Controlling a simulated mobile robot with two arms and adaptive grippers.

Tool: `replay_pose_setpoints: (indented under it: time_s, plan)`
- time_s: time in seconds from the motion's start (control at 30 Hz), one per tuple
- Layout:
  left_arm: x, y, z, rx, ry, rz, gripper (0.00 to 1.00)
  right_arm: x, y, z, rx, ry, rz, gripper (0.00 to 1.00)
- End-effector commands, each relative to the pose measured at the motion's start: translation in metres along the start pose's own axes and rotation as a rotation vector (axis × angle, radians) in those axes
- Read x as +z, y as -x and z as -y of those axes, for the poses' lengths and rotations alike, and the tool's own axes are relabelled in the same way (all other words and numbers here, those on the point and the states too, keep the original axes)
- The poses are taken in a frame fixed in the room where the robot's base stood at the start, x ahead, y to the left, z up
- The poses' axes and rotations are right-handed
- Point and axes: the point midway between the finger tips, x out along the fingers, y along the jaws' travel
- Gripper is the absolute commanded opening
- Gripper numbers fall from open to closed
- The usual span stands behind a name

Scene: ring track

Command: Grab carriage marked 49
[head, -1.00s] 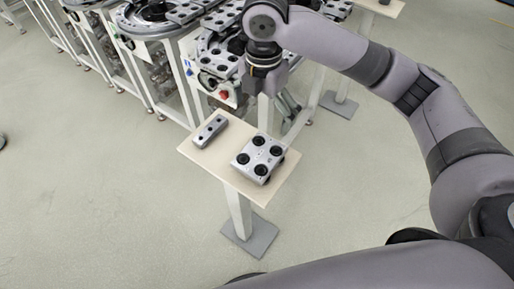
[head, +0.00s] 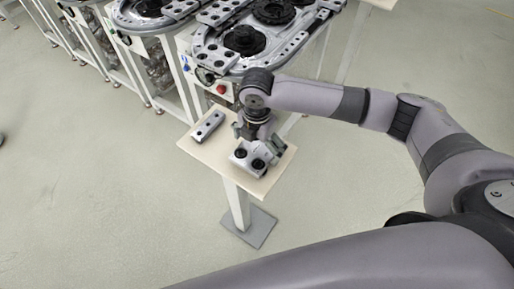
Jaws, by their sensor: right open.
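A grey carriage (head: 247,163) with black round wheels lies on the small pale table (head: 215,158); its marking is too small to read. My right gripper (head: 262,150) is open above the carriage, and its fingers hide the carriage's far and right parts. I cannot tell whether the fingers touch it. My left gripper is not in view.
A narrow grey block (head: 207,127) with dark holes lies on the same table, left of the carriage. The ring track (head: 245,40) with more carriages stands behind the table. A red button (head: 221,89) sits on the track's frame. Open floor surrounds the table's front and left.

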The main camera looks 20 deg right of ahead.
Motion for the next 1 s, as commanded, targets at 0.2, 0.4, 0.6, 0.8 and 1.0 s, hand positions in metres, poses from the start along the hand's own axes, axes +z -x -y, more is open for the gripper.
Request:
replay_pose_setpoints:
  time_s: [0.2,0.4,0.6,0.8,1.0]
  plan:
    - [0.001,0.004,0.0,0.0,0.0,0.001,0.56,0.0,-0.02,0.0,0.0,-0.001,0.0,1.0]
    - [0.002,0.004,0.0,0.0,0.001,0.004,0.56,0.0,-0.021,0.0,0.001,0.0,0.0,1.0]
    - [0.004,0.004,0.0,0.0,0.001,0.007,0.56,0.0,-0.02,0.0,0.001,0.0,0.001,0.87]
    - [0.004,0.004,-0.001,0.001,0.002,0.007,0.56,0.0,-0.02,0.0,0.001,0.0,0.001,0.74]
    - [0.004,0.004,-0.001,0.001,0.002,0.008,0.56,0.0,-0.02,0.0,0.0,0.0,0.001,0.61]
